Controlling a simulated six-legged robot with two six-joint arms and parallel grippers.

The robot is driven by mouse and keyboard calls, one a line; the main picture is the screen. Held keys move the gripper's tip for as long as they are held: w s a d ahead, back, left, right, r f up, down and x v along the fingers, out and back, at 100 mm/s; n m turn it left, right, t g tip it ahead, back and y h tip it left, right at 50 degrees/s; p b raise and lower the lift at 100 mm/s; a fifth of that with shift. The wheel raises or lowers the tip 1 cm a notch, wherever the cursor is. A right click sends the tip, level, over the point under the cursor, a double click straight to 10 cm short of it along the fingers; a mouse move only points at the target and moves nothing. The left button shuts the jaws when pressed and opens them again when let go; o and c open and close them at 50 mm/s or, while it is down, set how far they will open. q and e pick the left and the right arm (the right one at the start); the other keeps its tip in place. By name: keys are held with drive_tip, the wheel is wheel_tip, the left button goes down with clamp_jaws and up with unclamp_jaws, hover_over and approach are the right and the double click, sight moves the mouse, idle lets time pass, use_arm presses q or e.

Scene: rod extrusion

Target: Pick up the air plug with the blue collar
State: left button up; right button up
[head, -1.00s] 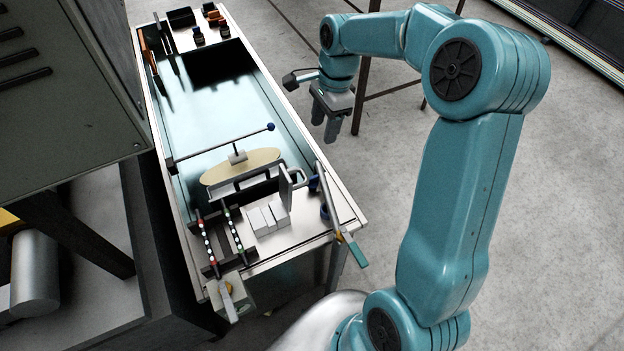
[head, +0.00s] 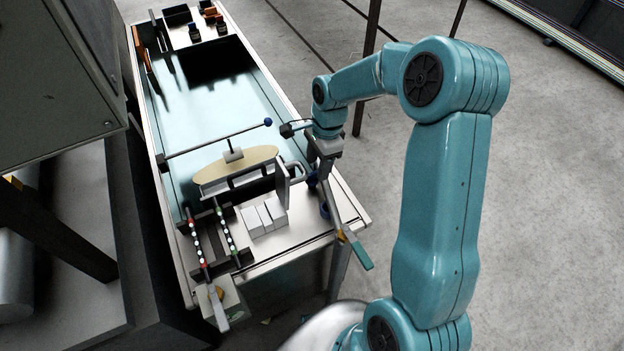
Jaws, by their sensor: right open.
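I cannot clearly make out the air plug. My right gripper (head: 325,172) is open, pointing down over the table's right edge, close to the upper blue part. Its fingertips blend with the grey bar, so I cannot tell whether they touch anything. My left gripper is not in view.
The long bar with a teal handle (head: 358,253) overhangs the table's right edge. A blue-tipped rod (head: 213,140) crosses the table. White blocks (head: 264,216) and two beaded racks (head: 225,232) stand at the near end. The floor (head: 560,220) on the right is bare.

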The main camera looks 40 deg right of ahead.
sight(313, 173)
drive_tip(key=f, duration=0.4)
drive_tip(key=w+a+f, duration=0.1)
drive_tip(key=f, duration=0.1)
drive_tip(key=shift+w+f, duration=0.1)
drive_tip(key=c, duration=0.8)
